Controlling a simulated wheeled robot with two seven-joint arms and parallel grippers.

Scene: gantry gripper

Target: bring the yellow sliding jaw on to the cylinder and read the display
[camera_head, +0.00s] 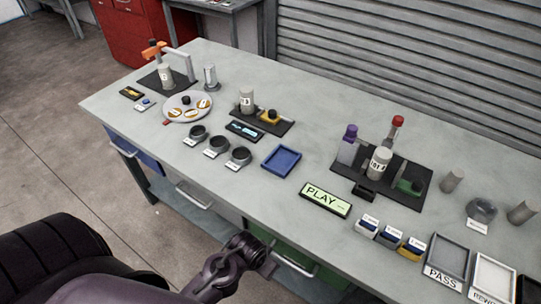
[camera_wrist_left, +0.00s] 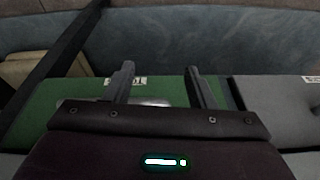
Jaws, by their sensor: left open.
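The yellow sliding jaw (camera_head: 271,117), with a black knob on top, sits on a dark base plate (camera_head: 262,127) on the bench. The grey cylinder (camera_head: 247,98) with a white label stands upright on the same plate, just left of the jaw. I cannot tell whether a narrow gap separates them. A small dark display (camera_head: 244,131) with blue marks lies in front of the plate; its reading is too small to make out. My left gripper (camera_head: 268,262) is at the bench's front side, well away from the jaw. In the left wrist view its fingers (camera_wrist_left: 161,70) are apart and empty.
Several dark round cups (camera_head: 239,156) and a blue tray (camera_head: 282,161) stand in front of the plate. A round dish (camera_head: 188,107) is to the left; a PLAY sign (camera_head: 325,199) and another fixture are to the right. Green and grey drawer fronts (camera_wrist_left: 75,100) face the left wrist.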

